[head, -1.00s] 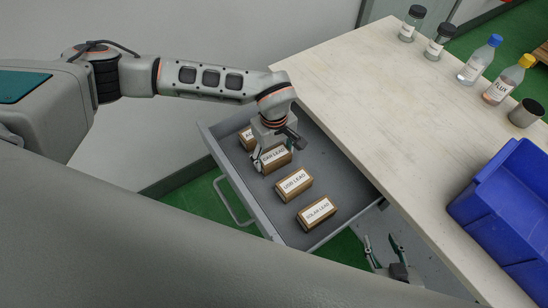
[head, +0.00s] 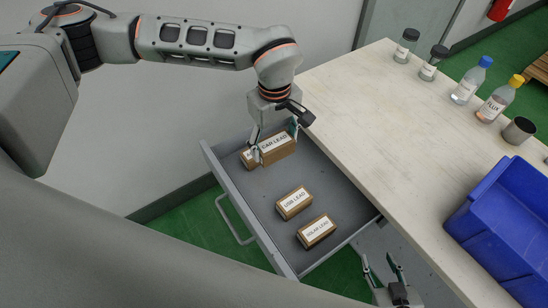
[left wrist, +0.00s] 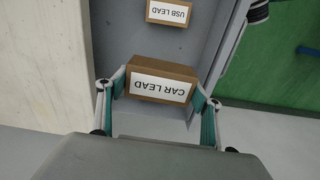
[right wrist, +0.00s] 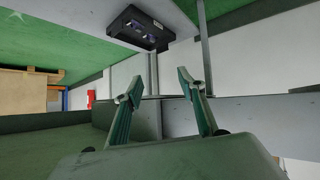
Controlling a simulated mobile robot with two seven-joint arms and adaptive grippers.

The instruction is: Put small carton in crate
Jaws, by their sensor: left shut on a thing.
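My left gripper (head: 274,140) is shut on the small carton labelled CAR LEAD (head: 278,150) and holds it above the open drawer. In the left wrist view the CAR LEAD carton (left wrist: 160,82) sits between the two fingers (left wrist: 158,92). The blue crate (head: 480,222) stands on the bench at the right of the head view. My right gripper (head: 384,272) is open and empty beside the bench's front, low in the head view; its fingers are spread in the right wrist view (right wrist: 160,84).
Jars, bottles (head: 465,80) and a dark cup (head: 519,130) line the bench's far edge. The bench top (head: 400,130) is otherwise clear.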

